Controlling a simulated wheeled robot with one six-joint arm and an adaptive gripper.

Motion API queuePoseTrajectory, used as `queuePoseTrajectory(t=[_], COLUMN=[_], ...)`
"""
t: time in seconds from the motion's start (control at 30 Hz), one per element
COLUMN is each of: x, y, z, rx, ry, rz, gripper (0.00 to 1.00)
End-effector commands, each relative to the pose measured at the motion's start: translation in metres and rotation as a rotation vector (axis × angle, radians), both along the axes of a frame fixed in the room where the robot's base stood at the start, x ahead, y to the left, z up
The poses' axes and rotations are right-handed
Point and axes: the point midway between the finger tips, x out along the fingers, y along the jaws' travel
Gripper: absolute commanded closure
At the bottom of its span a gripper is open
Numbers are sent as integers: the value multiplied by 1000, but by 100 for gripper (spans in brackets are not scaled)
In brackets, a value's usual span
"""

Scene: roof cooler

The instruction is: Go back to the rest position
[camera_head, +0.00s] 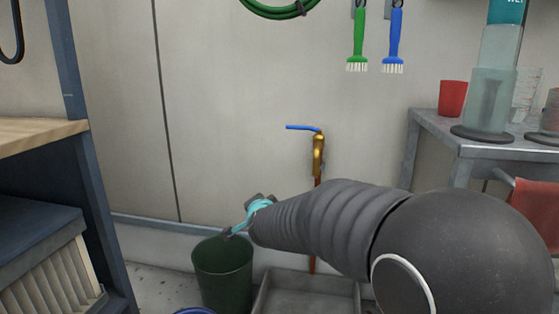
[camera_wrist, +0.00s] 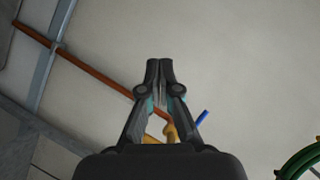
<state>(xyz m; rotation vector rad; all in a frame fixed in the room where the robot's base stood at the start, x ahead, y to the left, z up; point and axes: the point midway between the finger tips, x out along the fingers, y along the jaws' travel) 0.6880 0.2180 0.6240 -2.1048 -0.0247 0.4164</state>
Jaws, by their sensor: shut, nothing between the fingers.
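My gripper (camera_wrist: 160,66) shows in the wrist view with its two fingertips together and nothing between them. In the head view my gripper (camera_head: 229,233) is small, at the end of my arm, in front of the wall and above the rim of a dark green bucket. Its fingers are hard to make out there. Behind it in the wrist view is a brass tap (camera_wrist: 171,132) with a blue lever (camera_wrist: 202,117).
The dark green bucket (camera_head: 222,275) stands on the floor beside a grey basin (camera_head: 306,298). The brass tap (camera_head: 318,155) is on the wall. A wooden-topped bench (camera_head: 38,132) is left; a metal table (camera_head: 440,126) with a red cup (camera_head: 452,98) is right.

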Motion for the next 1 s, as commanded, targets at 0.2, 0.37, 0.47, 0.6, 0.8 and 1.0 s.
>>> queuePoseTrajectory(t=[0.2,0.37,0.47,0.6,0.8,1.0], x=[-83,-163,-215,-280,-354,-385], y=[-7,-44,-75,-119,-174,-204], z=[-33,-41,-39,-30,-7,25], rx=[-313,-530,-648,-771,-869,-893], ry=[244,409,505,614,714,678], rz=[303,503,602,691,700,593], gripper=[100,100,100,100,100,100])
